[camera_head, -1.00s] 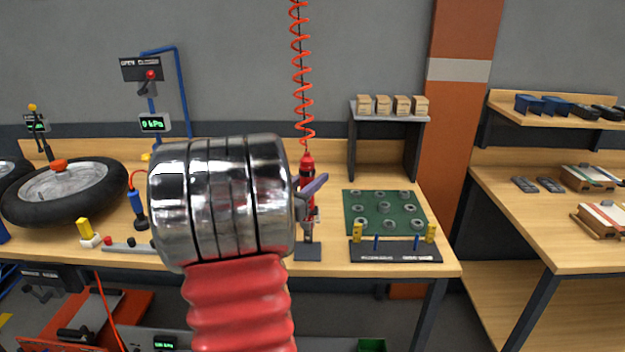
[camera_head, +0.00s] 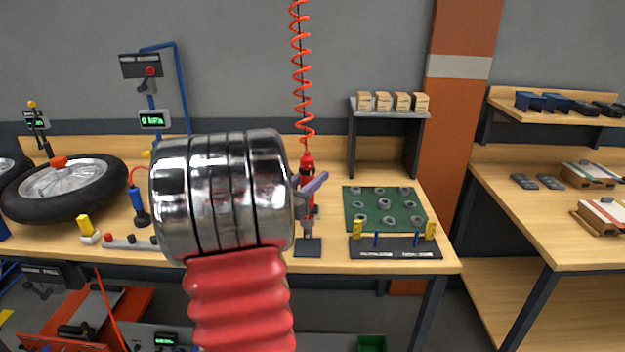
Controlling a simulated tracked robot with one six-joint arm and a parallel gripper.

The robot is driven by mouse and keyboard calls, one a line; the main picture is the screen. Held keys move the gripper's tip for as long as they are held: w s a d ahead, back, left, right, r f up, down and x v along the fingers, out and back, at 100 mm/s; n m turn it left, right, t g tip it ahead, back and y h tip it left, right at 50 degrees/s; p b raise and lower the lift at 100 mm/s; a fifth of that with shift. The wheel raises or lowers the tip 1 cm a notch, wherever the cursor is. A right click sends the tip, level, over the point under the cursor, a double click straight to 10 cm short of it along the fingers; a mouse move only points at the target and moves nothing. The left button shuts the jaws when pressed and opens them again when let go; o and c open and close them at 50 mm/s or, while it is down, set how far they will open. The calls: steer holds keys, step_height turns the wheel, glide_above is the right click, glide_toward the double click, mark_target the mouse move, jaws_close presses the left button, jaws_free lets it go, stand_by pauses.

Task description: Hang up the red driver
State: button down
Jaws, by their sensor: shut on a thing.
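The red driver (camera_head: 307,164) stands upright at the end of a red coiled cord (camera_head: 302,75), over the workbench. My gripper (camera_head: 313,188) shows only in part, with a purple finger angled across the driver's body. It is shut on the driver. My large shiny wrist hides the rest of the gripper and the space left of the driver. Below the driver is a dark square base (camera_head: 308,248) on the bench. I cannot tell whether the driver's lower end touches that base or its upright.
Right of the driver lies a green mat (camera_head: 349,220) with several grey rings, and a dark rack (camera_head: 395,253) with yellow and blue pieces. A small shelf (camera_head: 388,115) with boxes stands behind. A tire (camera_head: 100,190) lies at the left. Bare bench shows behind the driver.

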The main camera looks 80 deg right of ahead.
steer(key=shift+f, duration=0.3)
stand_by(0.5)
steer(key=c, duration=1.3)
jaws_free()
steer(key=shift+f, duration=0.1)
steer(key=shift+w+a, duration=0.3)
steer(key=shift+a, duration=0.25)
steer(key=v, duration=1.2)
steer(key=shift+a, duration=0.3)
